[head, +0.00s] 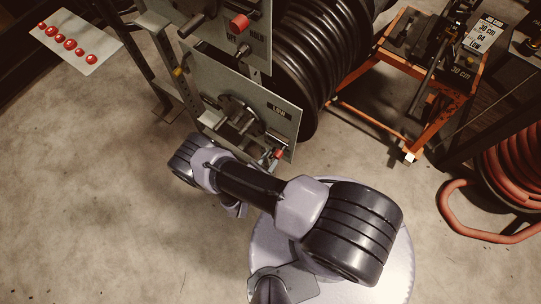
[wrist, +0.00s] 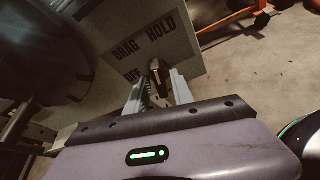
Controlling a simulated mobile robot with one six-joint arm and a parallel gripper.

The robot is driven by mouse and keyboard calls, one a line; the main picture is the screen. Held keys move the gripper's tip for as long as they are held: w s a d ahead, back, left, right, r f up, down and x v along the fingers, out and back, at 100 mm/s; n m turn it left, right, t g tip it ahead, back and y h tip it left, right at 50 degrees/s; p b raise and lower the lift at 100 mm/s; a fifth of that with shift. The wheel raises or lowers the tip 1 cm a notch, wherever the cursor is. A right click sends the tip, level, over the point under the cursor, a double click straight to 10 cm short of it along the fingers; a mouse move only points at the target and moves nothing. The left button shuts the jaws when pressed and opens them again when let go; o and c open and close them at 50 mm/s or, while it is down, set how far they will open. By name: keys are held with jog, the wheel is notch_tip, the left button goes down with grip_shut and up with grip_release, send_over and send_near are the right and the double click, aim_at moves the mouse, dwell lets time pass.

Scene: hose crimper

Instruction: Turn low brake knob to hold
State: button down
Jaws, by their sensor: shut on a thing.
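The low reel's panel (head: 273,104), marked LOW, stands upright left of centre in the head view. In the wrist view, the lower part of a panel (wrist: 185,55) carries the words DRAG, HOLD and OFF. The brake knob (wrist: 155,66), small and dark with a paler edge, sticks out just below DRAG and HOLD, near OFF. My gripper (wrist: 158,88) is shut on this knob, one finger on each side. The fingers partly hide the knob, and I cannot tell which word it points to.
A black hose reel (head: 315,65) is behind. An orange cart (head: 415,125) and red hose (head: 480,225) stand right.

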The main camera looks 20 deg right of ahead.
jog(key=shift+s+m+t+p, duration=0.1)
jog(key=shift+m+t+p, duration=0.2)
jog(key=shift+m+t, duration=0.35)
jog(key=shift+m, duration=0.35)
jog(key=c, duration=1.4)
grip_release()
jog(key=shift+c, duration=0.2)
jog(key=p+v, duration=0.4)
jog(key=v, duration=1.3)
jog(key=shift+s+r, duration=0.25)
jog(key=shift+d, duration=0.1)
